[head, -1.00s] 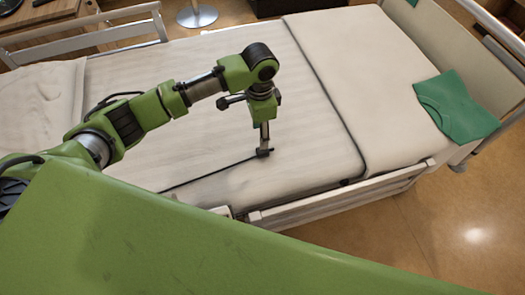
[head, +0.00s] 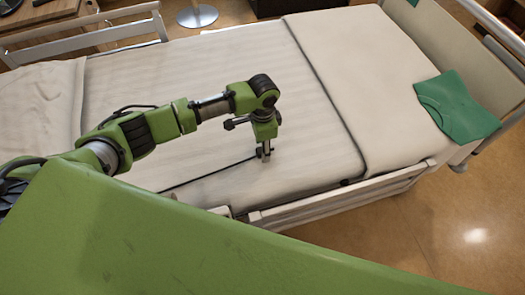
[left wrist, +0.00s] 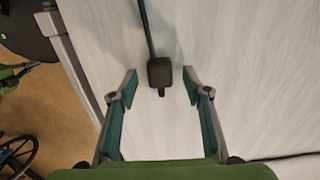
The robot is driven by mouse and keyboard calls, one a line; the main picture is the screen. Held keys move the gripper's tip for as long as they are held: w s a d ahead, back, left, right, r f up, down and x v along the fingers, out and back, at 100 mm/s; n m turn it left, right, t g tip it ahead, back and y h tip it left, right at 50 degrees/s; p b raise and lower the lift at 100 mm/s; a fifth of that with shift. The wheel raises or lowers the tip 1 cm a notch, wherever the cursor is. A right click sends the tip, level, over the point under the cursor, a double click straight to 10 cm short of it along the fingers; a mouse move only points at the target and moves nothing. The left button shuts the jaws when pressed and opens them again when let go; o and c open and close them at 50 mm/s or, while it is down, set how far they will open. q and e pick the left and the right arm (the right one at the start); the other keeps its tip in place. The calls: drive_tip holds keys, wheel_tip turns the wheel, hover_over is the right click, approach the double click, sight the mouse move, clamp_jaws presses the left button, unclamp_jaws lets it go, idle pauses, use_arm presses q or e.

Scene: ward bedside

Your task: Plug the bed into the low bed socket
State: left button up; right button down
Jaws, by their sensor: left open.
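A black plug (left wrist: 160,72) lies on the white bed sheet, with its dark cord running up from it in the left wrist view. In the head view the cord (head: 208,174) runs left across the mattress to the bed's near side. My left gripper (left wrist: 160,82) is open, pointing down, with one finger on each side of the plug and gaps to both. In the head view this gripper (head: 265,153) is low over the bed and largely hides the plug. The low bed socket cannot be made out. My right gripper is not in view.
The bed (head: 200,70) has a raised side rail (head: 340,198) on its near side. A folded blanket (head: 365,80) and a green cloth (head: 455,106) lie toward the right end. A round metal stand base (head: 197,16) is on the floor behind.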

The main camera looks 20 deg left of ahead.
use_arm(q)
drive_tip(key=shift+f, duration=0.55)
drive_tip(key=c, duration=1.1)
drive_tip(key=shift+r, duration=0.15)
